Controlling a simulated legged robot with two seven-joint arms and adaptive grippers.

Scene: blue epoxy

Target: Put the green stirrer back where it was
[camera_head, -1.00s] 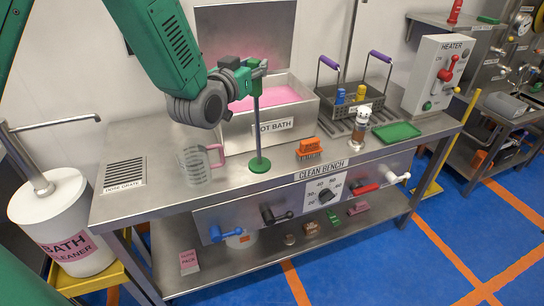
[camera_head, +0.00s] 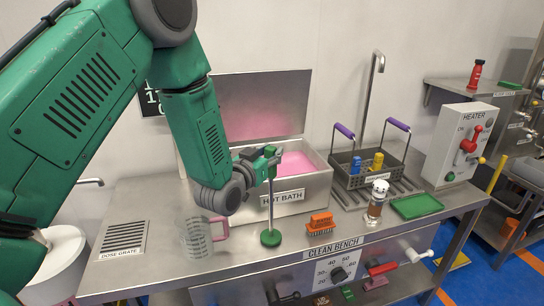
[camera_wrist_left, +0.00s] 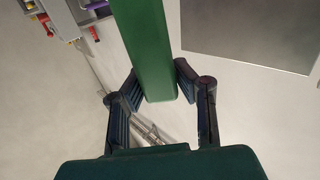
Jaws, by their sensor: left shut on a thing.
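The green stirrer (camera_head: 270,205) has a green grip at the top, a thin shaft and a round green disc foot. It is upright in the head view, in front of the hot bath (camera_head: 308,190). My left gripper (camera_head: 268,160) is shut on its upper grip. The disc overlaps the bench top near the front edge; I cannot tell whether it touches. In the left wrist view the stirrer's green grip (camera_wrist_left: 148,50) sits between the two dark fingers. The bath is open and holds pink liquid (camera_head: 294,165). My right gripper is not in view.
A clear mug (camera_head: 196,238) with a pink handle stands left of the stirrer. An orange brush (camera_head: 321,224), a shaker-like jar (camera_head: 376,202), a green tray (camera_head: 416,206) and a wire basket (camera_head: 362,181) are to the right. The dose grate (camera_head: 124,236) lies at left.

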